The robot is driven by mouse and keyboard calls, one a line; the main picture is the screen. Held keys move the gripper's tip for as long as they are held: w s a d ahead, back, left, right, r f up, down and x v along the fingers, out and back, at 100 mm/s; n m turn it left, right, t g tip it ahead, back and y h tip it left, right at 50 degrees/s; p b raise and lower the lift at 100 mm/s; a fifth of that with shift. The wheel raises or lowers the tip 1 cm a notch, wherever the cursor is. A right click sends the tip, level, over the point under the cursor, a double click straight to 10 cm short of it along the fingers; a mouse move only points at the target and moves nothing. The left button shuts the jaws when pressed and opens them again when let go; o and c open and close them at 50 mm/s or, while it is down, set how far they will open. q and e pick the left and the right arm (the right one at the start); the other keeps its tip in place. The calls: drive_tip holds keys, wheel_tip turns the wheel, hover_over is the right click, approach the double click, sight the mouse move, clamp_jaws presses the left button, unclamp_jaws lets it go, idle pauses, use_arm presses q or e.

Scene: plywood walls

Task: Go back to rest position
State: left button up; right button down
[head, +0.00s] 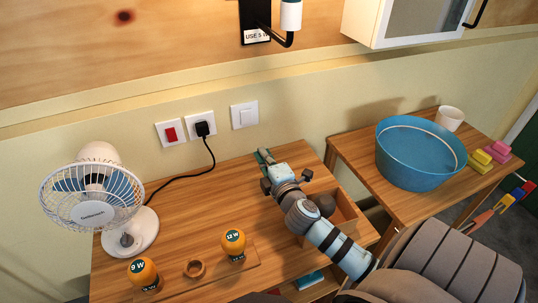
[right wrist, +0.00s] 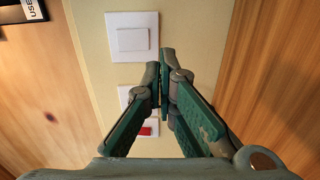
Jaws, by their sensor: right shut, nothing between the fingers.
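My right arm reaches in from the lower right of the head view, above the wooden table (head: 185,205). My right gripper (head: 264,157) points toward the back wall, near the table's back edge. In the right wrist view its green fingers (right wrist: 163,78) are together with nothing between them. Behind them are a white wall switch (right wrist: 132,40) and part of a red switch (right wrist: 146,131). My left gripper is not in view.
A white fan (head: 92,212) and orange bulbs marked 9 W (head: 143,272) and 12 W (head: 233,242) stand on the table. A blue basin (head: 418,160) is on the right table. A black plug (head: 202,128) sits in the wall socket.

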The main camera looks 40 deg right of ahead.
drive_tip(key=v, duration=0.2)
drive_tip(key=shift+s+f, duration=0.2)
drive_tip(key=shift+s, duration=0.1)
